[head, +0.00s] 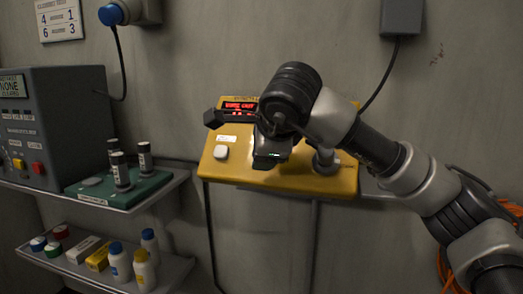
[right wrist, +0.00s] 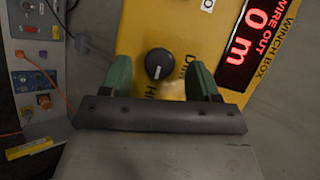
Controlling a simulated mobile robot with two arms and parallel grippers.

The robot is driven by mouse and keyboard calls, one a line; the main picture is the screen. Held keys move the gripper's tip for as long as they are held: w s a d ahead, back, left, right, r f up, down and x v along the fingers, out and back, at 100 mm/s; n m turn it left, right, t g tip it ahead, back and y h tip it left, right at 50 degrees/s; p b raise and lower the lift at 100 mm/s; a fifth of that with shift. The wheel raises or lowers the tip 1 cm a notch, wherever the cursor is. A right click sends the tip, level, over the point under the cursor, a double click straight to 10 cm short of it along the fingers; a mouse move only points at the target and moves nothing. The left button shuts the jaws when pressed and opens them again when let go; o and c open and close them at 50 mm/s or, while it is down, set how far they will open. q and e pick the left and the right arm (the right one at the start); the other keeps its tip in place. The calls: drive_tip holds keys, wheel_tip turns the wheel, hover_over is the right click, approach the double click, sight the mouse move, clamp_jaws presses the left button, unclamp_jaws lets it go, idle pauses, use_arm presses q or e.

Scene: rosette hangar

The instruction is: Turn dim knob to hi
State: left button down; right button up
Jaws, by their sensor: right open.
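The dim knob (right wrist: 159,63) is a round black knob on the yellow winch box (right wrist: 145,25). A short light mark shows near its lower edge, on the side of the "HI" lettering. "DIM" is printed to its right. My right gripper (right wrist: 160,78) is open, with its green fingers on either side of the knob and a visible gap on both sides. In the head view, my right gripper (head: 270,158) is over the front of the yellow winch box (head: 225,172), and my arm hides the knob there. My left gripper is not in view.
The box has a red lit display (head: 239,106), a white button (head: 221,152) and a grey post-like part (head: 325,160). To the left, a green tray (head: 100,200) with several dark cylinders stands on a shelf beside a grey console (head: 50,130). Bottles stand on the lower shelf (head: 80,268).

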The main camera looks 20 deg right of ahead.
use_arm(q)
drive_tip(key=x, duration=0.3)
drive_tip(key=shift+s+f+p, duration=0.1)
drive_tip(key=shift+p, duration=0.25)
use_arm(e)
drive_tip(key=v, duration=0.9)
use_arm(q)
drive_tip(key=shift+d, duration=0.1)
